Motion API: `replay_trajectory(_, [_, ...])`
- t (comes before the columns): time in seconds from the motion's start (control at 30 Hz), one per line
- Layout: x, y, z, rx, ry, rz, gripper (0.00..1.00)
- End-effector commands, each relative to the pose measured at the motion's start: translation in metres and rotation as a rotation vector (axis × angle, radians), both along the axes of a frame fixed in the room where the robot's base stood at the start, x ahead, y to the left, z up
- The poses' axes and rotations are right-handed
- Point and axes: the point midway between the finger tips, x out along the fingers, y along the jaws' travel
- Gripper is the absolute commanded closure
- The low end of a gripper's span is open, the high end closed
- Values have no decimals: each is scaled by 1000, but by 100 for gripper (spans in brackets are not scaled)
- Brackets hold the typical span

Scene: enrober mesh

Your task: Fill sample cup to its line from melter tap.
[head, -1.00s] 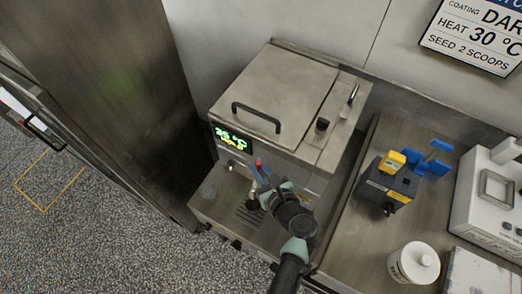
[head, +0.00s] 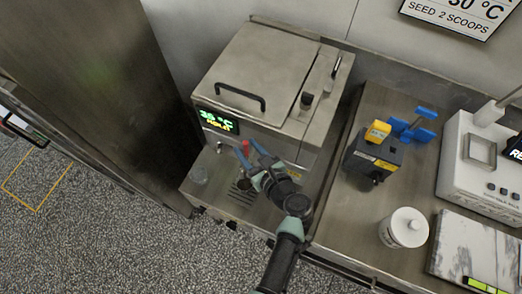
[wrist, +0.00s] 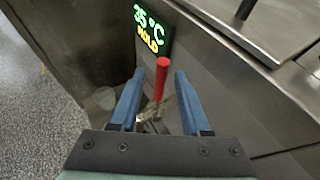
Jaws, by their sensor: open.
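The melter (head: 262,70) is a steel box with a closed lid and a green display reading 35 °C and HOLD. Its tap has an upright red handle (head: 245,146), also in the wrist view (wrist: 161,78), above a metal tap body (wrist: 150,117). My gripper (head: 251,149) is open at the tap. In the wrist view its blue fingers (wrist: 160,76) stand on either side of the red handle, with gaps.
A slotted drain (head: 240,193) lies in the shelf under the tap. A tall steel cabinet (head: 110,90) stands left.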

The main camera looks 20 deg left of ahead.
Motion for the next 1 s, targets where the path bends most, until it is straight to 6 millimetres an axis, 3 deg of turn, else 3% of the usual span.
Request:
replay_trajectory(0.3, [-38, -53, 24, -2, 1, -5, 53])
replay_trajectory(0.5, [-56, -77, 37, 0, 1, -4, 53])
replay_trajectory(1.0, [-63, -86, 42, 0, 1, 0, 53])
